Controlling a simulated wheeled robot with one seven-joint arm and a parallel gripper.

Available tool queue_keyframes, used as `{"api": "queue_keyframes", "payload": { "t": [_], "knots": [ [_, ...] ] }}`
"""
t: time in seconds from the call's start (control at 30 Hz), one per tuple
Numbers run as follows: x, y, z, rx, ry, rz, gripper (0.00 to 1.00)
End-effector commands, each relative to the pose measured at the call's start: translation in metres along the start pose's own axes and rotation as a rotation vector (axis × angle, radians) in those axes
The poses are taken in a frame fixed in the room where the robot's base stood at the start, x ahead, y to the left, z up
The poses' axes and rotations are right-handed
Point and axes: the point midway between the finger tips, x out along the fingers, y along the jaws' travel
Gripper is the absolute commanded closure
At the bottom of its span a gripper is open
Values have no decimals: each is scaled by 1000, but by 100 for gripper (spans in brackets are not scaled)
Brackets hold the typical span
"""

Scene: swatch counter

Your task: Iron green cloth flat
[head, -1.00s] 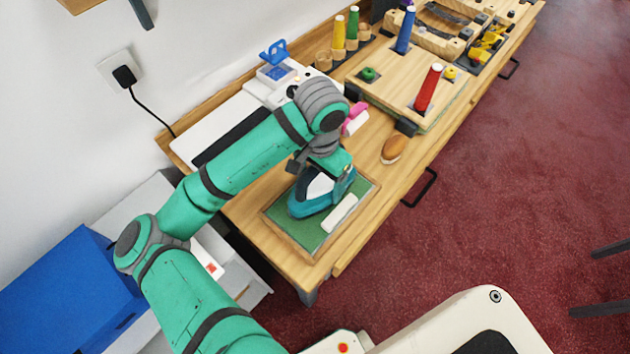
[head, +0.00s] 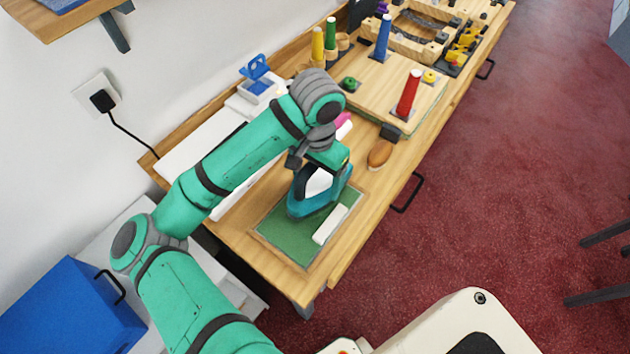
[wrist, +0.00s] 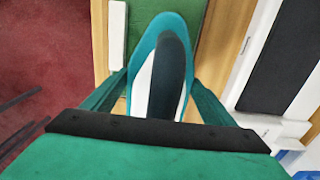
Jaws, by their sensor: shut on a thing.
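A green cloth (head: 290,233) lies in a shallow wood-edged area near the counter's front end. A teal and white iron (head: 312,192) with a dark handle stands on the cloth's far part. My gripper (head: 325,165) is shut on the iron from above. In the wrist view the iron (wrist: 150,95) sits between my gripper's two fingers (wrist: 160,100), with the green cloth (wrist: 155,8) beyond it. The iron hides part of the cloth, and I cannot tell whether its sole touches it.
A white bar (head: 330,224) lies on the cloth beside the iron. A brown oval object (head: 380,154) and a wooden board with a red peg (head: 409,92) are farther along the counter. A blue box (head: 70,295) is at lower left.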

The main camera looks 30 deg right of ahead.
Motion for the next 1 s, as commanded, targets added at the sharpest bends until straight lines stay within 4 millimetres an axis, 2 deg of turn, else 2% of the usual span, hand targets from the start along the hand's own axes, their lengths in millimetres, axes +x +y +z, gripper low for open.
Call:
{"api": "queue_keyframes", "payload": {
  "t": [1.0],
  "knots": [
    [-51,1,-1,3,1,0,82]
  ]
}}
